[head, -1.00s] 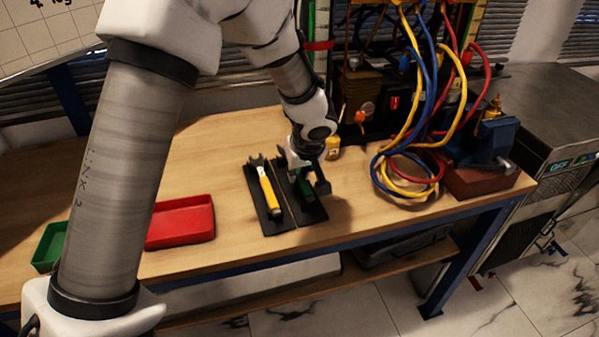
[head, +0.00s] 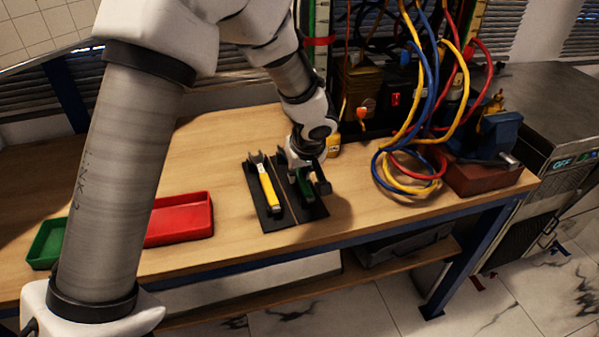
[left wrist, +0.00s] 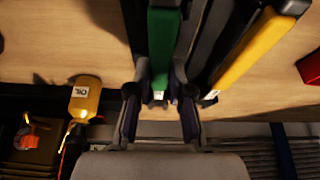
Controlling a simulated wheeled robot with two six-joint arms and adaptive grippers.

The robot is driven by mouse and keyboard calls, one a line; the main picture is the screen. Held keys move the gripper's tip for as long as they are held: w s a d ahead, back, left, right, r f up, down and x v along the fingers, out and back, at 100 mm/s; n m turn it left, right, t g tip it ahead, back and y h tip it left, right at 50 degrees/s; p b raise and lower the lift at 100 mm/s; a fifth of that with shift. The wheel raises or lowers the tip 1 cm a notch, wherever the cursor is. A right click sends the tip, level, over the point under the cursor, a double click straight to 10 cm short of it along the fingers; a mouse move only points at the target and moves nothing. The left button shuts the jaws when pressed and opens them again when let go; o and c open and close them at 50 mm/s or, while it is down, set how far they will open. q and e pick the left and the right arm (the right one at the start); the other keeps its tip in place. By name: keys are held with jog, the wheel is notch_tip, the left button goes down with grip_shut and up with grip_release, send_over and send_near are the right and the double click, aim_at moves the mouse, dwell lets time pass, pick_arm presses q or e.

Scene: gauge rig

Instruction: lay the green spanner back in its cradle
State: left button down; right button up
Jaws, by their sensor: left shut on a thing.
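The green spanner (left wrist: 163,50) is between the fingers of my left gripper (left wrist: 160,100) in the left wrist view. The gripper is shut on its handle. In the head view my left gripper (head: 308,180) is low over the right-hand black cradle (head: 312,213), and little of the green spanner (head: 304,184) shows past the fingers. I cannot tell whether the spanner touches the cradle. The yellow spanner (head: 269,187) lies in the black cradle just to the left (head: 273,221). My right gripper is not in view.
A red tray (head: 180,220) and a green tray (head: 47,246) stand at the left of the wooden bench (head: 225,140). An oil bottle (head: 333,146) stands behind the gripper. Looped cables (head: 405,185) and a blue vice (head: 487,142) are at the right.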

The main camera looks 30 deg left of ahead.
pick_arm(q)
jog(key=shift+f, duration=0.15)
jog(key=c, duration=1)
grip_release()
jog(key=v, duration=1.2)
